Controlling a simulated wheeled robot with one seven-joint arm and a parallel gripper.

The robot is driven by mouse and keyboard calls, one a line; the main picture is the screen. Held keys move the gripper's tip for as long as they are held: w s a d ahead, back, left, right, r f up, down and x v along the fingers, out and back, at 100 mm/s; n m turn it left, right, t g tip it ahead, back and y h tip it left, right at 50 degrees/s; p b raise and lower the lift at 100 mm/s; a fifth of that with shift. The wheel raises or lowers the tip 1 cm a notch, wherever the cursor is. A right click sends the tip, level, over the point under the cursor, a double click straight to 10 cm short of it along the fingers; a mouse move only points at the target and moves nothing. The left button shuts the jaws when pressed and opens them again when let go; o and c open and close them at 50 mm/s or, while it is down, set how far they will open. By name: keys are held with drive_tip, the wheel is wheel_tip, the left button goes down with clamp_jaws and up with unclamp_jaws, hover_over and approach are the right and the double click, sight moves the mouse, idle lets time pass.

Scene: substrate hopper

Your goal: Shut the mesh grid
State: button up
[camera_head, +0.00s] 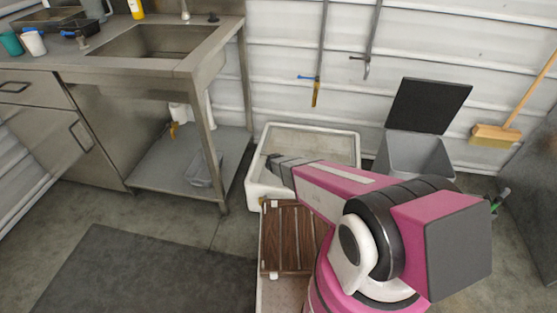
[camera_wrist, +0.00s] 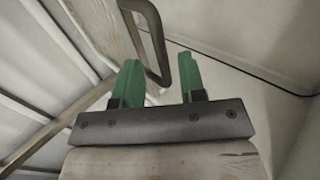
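No mesh is clearly recognisable in either view. A dark curved handle (camera_wrist: 157,35) on a pale frame bar (camera_wrist: 132,42) shows in the wrist view; I cannot tell whether these belong to the mesh grid. My gripper (camera_wrist: 160,78) has its two green fingers apart, with nothing clamped. The handle's lower end appears in the gap between them, and contact cannot be told. In the head view, my gripper (camera_head: 270,160) is small and dark, over the left side of a white tub (camera_head: 352,148). A brown slatted panel (camera_head: 290,238) lies in front of the tub, partly hidden by my arm.
A steel sink table (camera_head: 185,68) with a lower shelf stands left of the tub. A grey bin (camera_head: 415,158) with a raised black lid (camera_head: 428,105) stands to the right. A broom (camera_head: 496,135) hangs on the wall. A dark mat (camera_head: 150,275) lies on open floor at the lower left.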

drive_tip(key=v, duration=1)
drive_tip(key=shift+s+r, duration=0.25)
drive_tip(key=shift+s, duration=0.05)
